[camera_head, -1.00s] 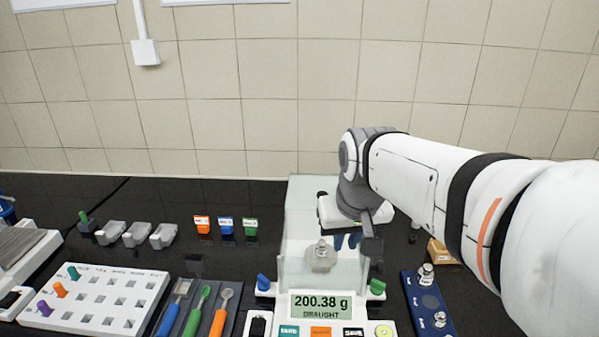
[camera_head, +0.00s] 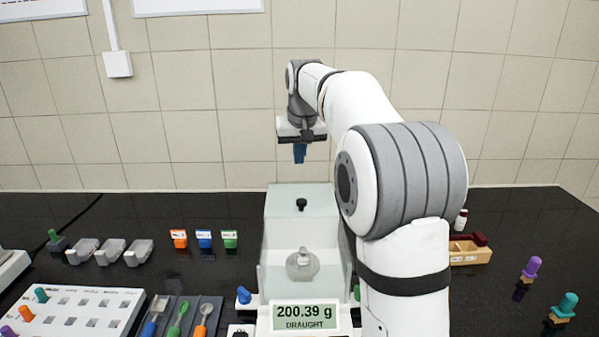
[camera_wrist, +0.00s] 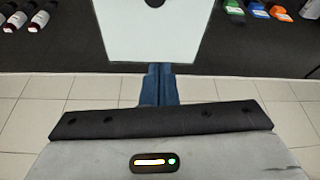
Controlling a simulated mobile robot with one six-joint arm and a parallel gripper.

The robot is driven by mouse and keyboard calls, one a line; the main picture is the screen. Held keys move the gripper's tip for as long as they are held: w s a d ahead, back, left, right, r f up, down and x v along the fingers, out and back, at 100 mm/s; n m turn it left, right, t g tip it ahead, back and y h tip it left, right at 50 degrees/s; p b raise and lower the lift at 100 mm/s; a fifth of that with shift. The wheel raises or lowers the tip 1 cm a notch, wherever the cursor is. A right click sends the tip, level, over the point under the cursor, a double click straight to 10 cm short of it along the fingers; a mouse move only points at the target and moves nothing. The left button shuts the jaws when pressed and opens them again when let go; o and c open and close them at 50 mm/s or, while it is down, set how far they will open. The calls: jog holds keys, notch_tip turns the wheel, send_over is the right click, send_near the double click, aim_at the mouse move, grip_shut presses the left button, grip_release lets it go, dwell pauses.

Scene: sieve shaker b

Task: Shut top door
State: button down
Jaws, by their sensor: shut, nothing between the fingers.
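The balance (camera_head: 262,318) has a clear glass draught shield (camera_head: 275,262). Its pale top door (camera_head: 285,200) carries a small black knob (camera_head: 301,204). In the wrist view the pale top panel (camera_wrist: 150,40) lies beyond the fingertips, with the dark knob (camera_wrist: 155,2) cut by the upper edge. I cannot tell whether the top door is fully shut. The display (camera_head: 305,316) reads 200.39 g and DRAUGHT. My gripper (camera_head: 299,160) is shut and empty, its blue fingers pointing down above and behind the shield; they also show in the wrist view (camera_wrist: 158,72).
A metal weight (camera_head: 302,265) stands inside the shield. Orange, blue and green labelled blocks (camera_head: 204,240) and several grey holders stand to the left. A wooden tray (camera_head: 468,252) is at the right.

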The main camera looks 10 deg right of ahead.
send_over(297, 198)
notch_tip(297, 198, down, 8)
jog(key=shift+s+f+p, duration=0.1)
jog(key=shift+p, duration=0.25)
jog(key=s, duration=0.3)
jog(key=shift+f, duration=0.25)
jog(key=shift+s+f, duration=0.25)
jog(key=shift+s, duration=0.1)
jog(key=shift+a, duration=0.1)
